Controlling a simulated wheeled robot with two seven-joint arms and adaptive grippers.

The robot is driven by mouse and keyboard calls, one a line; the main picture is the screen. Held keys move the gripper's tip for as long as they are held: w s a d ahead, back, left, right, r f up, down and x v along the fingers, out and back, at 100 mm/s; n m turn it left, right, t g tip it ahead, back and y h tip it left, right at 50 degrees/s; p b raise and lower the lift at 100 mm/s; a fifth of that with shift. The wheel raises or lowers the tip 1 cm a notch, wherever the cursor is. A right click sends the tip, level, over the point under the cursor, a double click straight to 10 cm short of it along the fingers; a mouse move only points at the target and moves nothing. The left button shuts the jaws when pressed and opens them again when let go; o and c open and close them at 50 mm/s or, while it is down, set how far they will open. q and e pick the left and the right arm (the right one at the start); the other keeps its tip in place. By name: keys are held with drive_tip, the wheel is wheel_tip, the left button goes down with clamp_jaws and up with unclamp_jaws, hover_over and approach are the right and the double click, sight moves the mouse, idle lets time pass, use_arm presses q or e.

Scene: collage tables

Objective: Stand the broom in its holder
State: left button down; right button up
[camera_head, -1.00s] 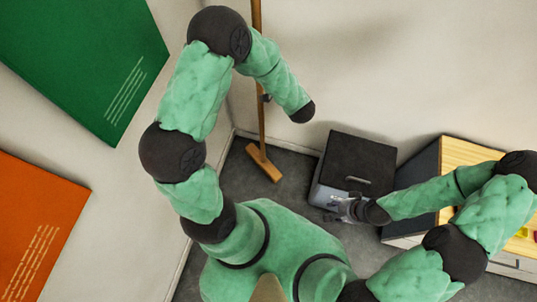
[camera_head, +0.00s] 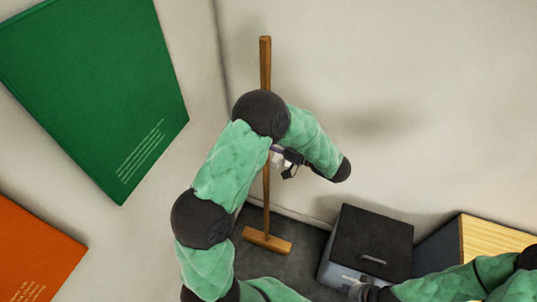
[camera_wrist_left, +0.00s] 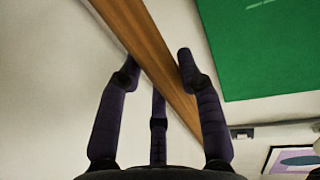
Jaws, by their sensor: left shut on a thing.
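The broom has a long brown wooden handle (camera_head: 265,65) and a wooden head (camera_head: 267,240) at floor level near the wall corner. It looks roughly upright; part of the handle is hidden behind my left arm. My left gripper (camera_head: 287,163) is at the handle's middle. In the left wrist view, the handle (camera_wrist_left: 150,45) runs diagonally between the dark fingers of this gripper (camera_wrist_left: 160,68), which is shut on it. My right gripper (camera_head: 358,290) is at the bottom edge by the grey box, its fingers unclear. I cannot make out a holder for certain.
A grey box with a black lid (camera_head: 372,240) stands on the dark floor right of the broom. A wood-topped cabinet (camera_head: 490,240) is further right. Green (camera_head: 95,95) and orange (camera_head: 30,250) panels are on the left wall. A small dark bracket (camera_wrist_left: 243,132) shows in the wrist view.

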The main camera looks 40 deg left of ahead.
use_arm(q)
drive_tip(key=w+a+b, duration=0.3)
drive_tip(key=w+a, duration=0.1)
drive_tip(key=w, duration=1.3)
wheel_tip(320, 180, down, 7)
drive_tip(key=b, duration=0.3)
drive_tip(key=shift+w+r, duration=0.15)
drive_tip(key=shift+w, duration=0.15)
drive_tip(key=shift+a, duration=0.1)
drive_tip(key=c, duration=0.8)
unclamp_jaws()
drive_tip(key=shift+f, duration=0.25)
drive_tip(key=shift+r, duration=0.1)
